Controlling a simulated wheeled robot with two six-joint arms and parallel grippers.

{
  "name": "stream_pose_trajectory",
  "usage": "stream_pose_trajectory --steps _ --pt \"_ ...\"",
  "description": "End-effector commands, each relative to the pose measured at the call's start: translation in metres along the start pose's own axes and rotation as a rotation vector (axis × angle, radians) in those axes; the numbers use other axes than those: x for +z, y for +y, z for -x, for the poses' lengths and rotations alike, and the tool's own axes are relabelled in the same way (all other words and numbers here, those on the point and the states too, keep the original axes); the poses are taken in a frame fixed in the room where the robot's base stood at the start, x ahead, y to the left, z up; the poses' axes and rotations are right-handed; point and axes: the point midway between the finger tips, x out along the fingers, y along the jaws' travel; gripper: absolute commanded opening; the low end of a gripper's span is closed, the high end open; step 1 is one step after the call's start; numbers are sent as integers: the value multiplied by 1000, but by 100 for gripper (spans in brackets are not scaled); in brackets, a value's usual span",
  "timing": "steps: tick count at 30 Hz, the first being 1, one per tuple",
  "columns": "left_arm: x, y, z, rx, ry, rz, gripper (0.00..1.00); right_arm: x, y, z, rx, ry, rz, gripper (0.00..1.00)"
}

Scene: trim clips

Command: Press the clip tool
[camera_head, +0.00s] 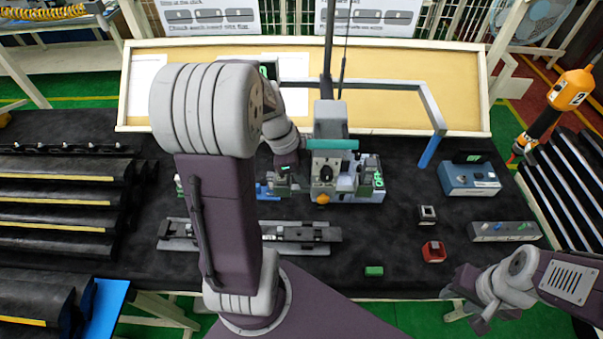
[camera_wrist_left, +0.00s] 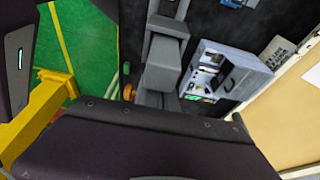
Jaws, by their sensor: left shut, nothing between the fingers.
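The clip tool (camera_head: 330,128) stands near the middle of the black bench in the head view. It has a grey upper block, a teal bar across it and a pale base (camera_head: 347,186) with small parts. My left gripper (camera_head: 284,184) is just left of the tool, pointing down, shut and empty. My own forearm hides part of that area. I cannot tell whether the gripper touches the tool's blue part. My right gripper (camera_head: 472,299) is low at the front right, away from the tool, and its jaws are unclear. The left wrist view does not clearly show fingertips.
A long rail fixture (camera_head: 310,234) lies in front of the tool. A blue box (camera_head: 470,179), a grey button box (camera_head: 505,232), a red block (camera_head: 434,251) and a green block (camera_head: 374,271) are to the right. Dark trim pieces (camera_head: 60,198) are stacked at left.

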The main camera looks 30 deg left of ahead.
Motion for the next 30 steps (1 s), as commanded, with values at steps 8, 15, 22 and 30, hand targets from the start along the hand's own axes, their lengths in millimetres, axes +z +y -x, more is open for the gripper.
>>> stream_pose_trajectory --steps 8,15,22,30 --pt "17 1 -58 2 0 0 0 6 1 -62 0 0 0 40" --pt "30 1 -102 3 0 0 0 11 2 -107 0 0 0 40" --pt "42 1 -142 3 0 0 0 15 3 -147 0 0 0 40" --pt "49 1 -167 3 0 1 0 18 3 -173 0 0 0 40"
